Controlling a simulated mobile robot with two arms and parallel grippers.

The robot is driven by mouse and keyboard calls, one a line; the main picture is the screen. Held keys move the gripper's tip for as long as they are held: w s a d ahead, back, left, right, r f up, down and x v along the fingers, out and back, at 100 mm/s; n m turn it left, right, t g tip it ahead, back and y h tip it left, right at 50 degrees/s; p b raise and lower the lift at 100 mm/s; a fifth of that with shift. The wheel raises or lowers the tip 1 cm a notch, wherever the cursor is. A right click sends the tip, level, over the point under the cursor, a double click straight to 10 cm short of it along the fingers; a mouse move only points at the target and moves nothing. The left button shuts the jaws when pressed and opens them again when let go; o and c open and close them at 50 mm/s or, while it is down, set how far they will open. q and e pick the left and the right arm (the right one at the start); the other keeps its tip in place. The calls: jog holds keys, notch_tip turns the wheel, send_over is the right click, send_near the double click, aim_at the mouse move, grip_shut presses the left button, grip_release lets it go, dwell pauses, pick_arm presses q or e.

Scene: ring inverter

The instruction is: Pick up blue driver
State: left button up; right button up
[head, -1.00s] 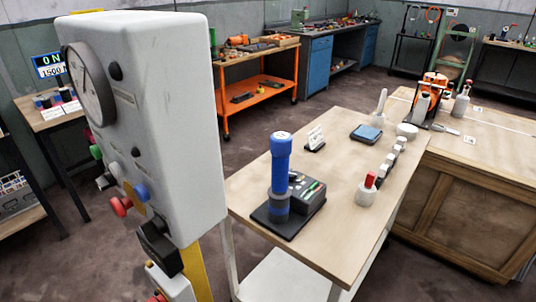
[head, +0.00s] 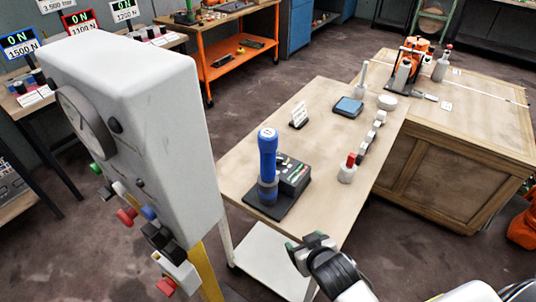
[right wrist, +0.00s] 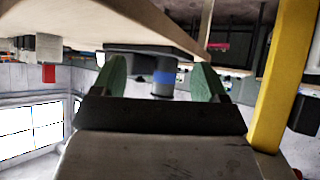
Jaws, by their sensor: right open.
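The blue driver (head: 267,155) stands upright in a dark stand on the near left part of the wooden table in the head view. In the right wrist view the blue driver (right wrist: 164,76) shows partly, between and beyond the fingers, with the table edge above it in the picture. My right gripper (head: 308,241) is at the table's near edge in the head view, apart from the driver and to its lower right. Its green-tipped fingers (right wrist: 161,75) are spread with nothing gripped. My left gripper is not in view.
A grey control box (head: 170,150) with a dial stands close left of the table. A dark box (head: 291,173) sits beside the driver. A white pot with a red top (head: 347,170) and several small pots line the table's right side. The front middle of the tabletop is clear.

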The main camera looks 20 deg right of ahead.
jog(key=w+r+t, duration=0.4)
jog(key=w+r, duration=0.1)
jog(key=r, duration=0.2)
jog(key=n+t+y+p, duration=0.1)
jog(key=t+y, duration=0.2)
send_near(272, 162)
jog(key=w, duration=0.2)
jog(key=w+a+p, duration=0.1)
jog(key=w, duration=0.3)
jog(key=shift+a, duration=0.25)
jog(key=shift+w+a+f+p, duration=0.15)
jog(key=shift+w+p, duration=0.15)
jog(key=shift+w, duration=0.7)
jog(key=shift+w+a+f+p, duration=0.15)
jog(key=shift+w+p, duration=0.15)
jog(key=shift+w, duration=0.75)
jog(key=shift+w+a+f+p, duration=0.1)
jog(key=shift+w+f+p, duration=0.15)
jog(key=shift+w, duration=0.75)
jog(key=c, duration=1.1)
jog(key=shift+r, duration=0.2)
jog(key=shift+c, duration=0.3)
jog(key=shift+r, duration=0.1)
